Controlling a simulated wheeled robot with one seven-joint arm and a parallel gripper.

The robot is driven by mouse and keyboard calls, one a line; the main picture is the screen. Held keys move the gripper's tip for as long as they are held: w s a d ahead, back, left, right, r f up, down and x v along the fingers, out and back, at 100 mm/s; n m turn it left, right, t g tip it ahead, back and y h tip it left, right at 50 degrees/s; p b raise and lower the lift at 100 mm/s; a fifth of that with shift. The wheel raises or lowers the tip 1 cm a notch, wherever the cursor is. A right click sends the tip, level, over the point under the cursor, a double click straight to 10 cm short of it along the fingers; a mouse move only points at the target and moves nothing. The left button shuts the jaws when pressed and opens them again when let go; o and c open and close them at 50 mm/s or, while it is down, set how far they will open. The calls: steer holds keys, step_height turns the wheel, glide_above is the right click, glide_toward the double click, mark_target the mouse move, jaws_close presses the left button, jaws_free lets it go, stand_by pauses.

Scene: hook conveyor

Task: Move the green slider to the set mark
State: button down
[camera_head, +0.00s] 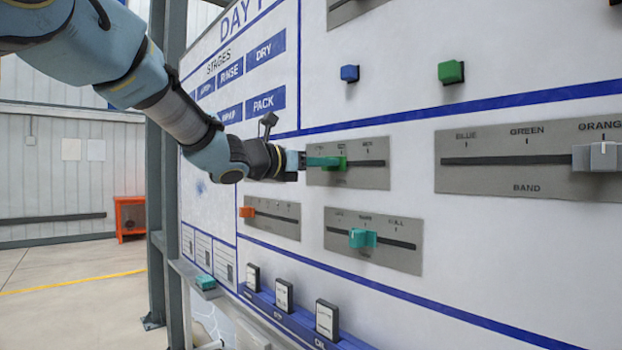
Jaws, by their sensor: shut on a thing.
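The green slider (342,163) sits on a grey plate (376,178) with a dark horizontal slot and marks along its top edge. It stands near the middle of the slot. My gripper (328,162) reaches in from the left and is shut on the green slider. The gripper partly covers the left part of the plate and the slider. The plate's labels are too small to read, and I cannot tell which mark is the set one.
Below are plates with an orange slider (247,212) and a teal slider (363,238). A wide BAND plate (480,180) with a grey slider (596,157) is at right. Blue (350,73) and green (451,72) buttons stick out above.

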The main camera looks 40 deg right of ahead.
steer(key=shift+s, duration=0.75)
steer(key=c, duration=0.6)
jaws_free()
steer(key=shift+c, duration=0.2)
steer(key=shift+a, duration=0.1)
steer(key=a+b, duration=0.3)
steer(key=a, duration=0.7)
steer(key=shift+w+a, duration=0.35)
steer(key=shift+a, duration=0.05)
